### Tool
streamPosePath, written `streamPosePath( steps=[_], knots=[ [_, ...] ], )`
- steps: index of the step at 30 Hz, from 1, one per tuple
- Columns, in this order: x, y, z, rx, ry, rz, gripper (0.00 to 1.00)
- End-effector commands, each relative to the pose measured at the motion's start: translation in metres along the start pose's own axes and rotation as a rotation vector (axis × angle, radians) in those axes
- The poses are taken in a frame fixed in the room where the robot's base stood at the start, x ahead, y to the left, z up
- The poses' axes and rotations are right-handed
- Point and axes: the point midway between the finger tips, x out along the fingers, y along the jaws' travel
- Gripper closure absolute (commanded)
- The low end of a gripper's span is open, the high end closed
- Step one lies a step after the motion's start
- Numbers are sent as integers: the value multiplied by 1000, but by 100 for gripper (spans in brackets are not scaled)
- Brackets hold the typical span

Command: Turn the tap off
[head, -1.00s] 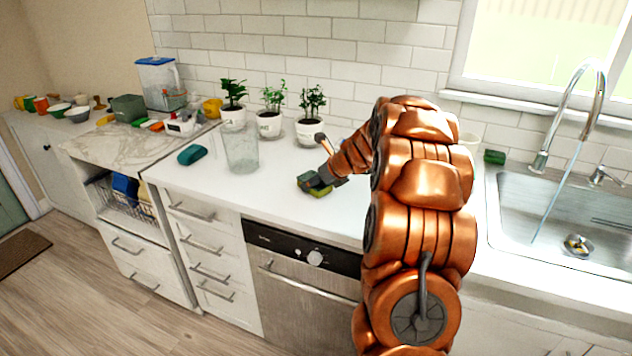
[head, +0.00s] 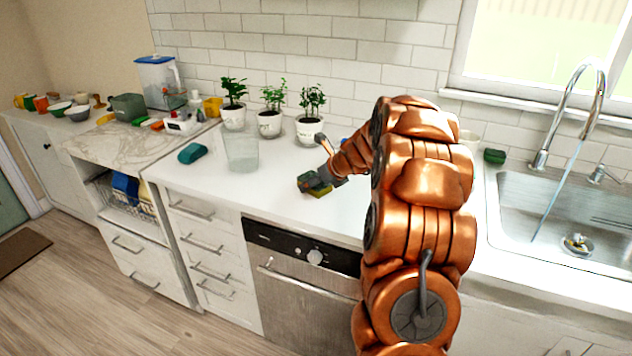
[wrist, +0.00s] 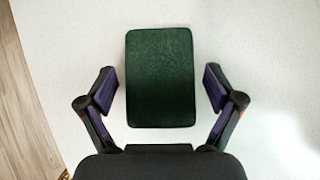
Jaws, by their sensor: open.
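The tap (head: 597,80) is a tall chrome gooseneck behind the sink at the right of the head view. A thin stream of water (head: 558,190) falls from it into the basin. A small chrome lever (head: 599,174) stands on the sink's back rim, right of the spout base. My gripper (head: 318,180) is over the counter, well left of the sink. In the wrist view my gripper (wrist: 160,88) is open, with its fingers on either side of a dark green sponge (wrist: 160,65) and gaps on both sides. The sponge lies on the white counter.
The steel sink (head: 510,215) is right of my arm. Another green sponge (head: 494,156) lies near its back left corner. Several potted plants stand along the wall, including one (head: 310,130) close behind my gripper. A clear container (head: 240,150) and a teal item (head: 192,153) stand left.

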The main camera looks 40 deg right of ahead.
Motion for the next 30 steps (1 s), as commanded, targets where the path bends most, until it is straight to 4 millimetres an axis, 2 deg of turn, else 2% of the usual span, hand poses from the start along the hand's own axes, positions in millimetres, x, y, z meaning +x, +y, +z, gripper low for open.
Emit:
streamPosePath(
  steps=[4, 8, 21, 25, 30],
  knots=[
    [-9, -1, 2, -1, -2, -3, 9],
    [-26, -1, 2, -1, -3, -3, 9],
    [-99, -1, 1, 0, -2, -3, 9],
    [-114, -1, 2, -1, -2, -4, 9],
    [-121, 0, 2, -2, 0, -1, 9]
  ],
)
